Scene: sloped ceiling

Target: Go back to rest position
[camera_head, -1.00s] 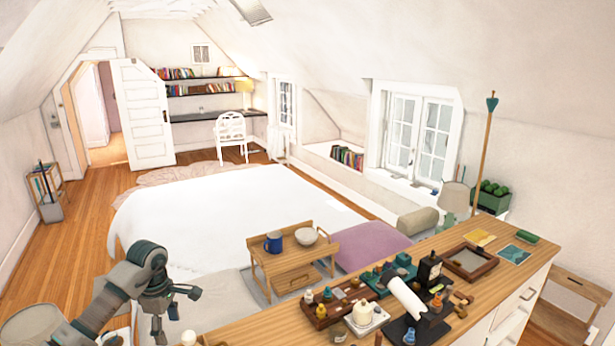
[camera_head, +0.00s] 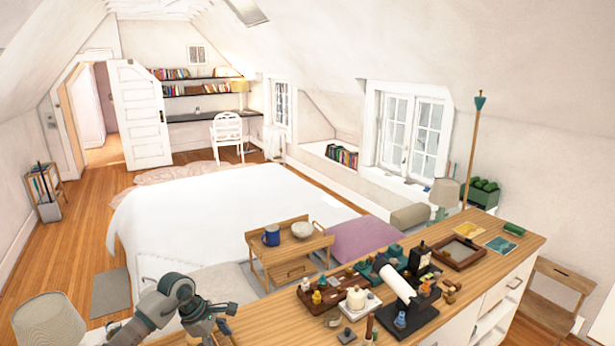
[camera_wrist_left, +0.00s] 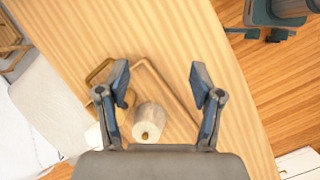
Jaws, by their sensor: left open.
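My left gripper (camera_head: 224,320) is low in the head view, at the left end of the wooden counter (camera_head: 440,300). My right gripper is not in view.
The counter's middle holds several small bottles, a white paper roll (camera_head: 396,282) and a framed tray (camera_head: 459,253). Beyond stands a wooden tray table (camera_head: 290,256) with a blue mug (camera_head: 271,236) and a bowl (camera_head: 302,230). Open floor (camera_head: 65,255) lies left of the bed (camera_head: 215,215).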

